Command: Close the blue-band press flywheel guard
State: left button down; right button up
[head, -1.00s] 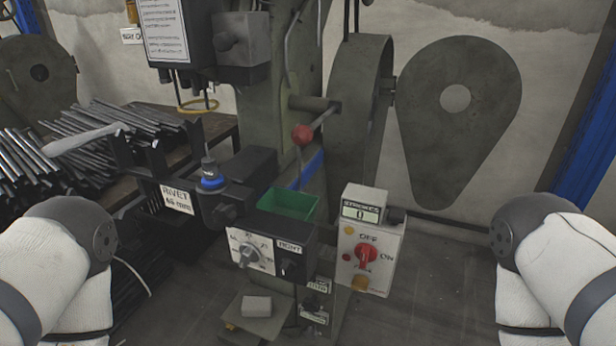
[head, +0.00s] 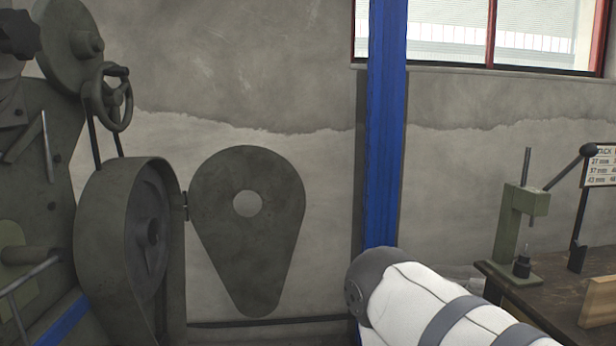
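The blue-band press (head: 40,185) stands at the left of the head view, with part of its blue band (head: 58,318) low on its body. Its flywheel guard (head: 262,225) is a dark green teardrop-shaped plate with a round hole in it. The guard hangs open on a hinge (head: 184,206) at the right edge of the flywheel housing (head: 118,220). The flywheel (head: 150,235) is exposed inside the housing. A white and grey section of my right arm shows at the lower right. Neither gripper is in view.
A blue post (head: 384,120) stands against the wall right of the guard. A workbench (head: 545,300) at the right carries a small green hand press (head: 522,215) and a wooden block (head: 598,302). Bare wall lies behind the guard.

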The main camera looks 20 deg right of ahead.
aim_at(252, 257)
jog(key=i+l+z, duration=0.25)
jog(key=i+l, duration=0.9)
jog(key=i+l+z, duration=0.1)
jog(key=i, duration=0.45)
jog(key=i+l+z, duration=0.1)
jog(key=i+l, duration=0.15)
jog(key=i, duration=0.25)
jog(key=i+l+z, duration=0.1)
jog(key=i, duration=0.45)
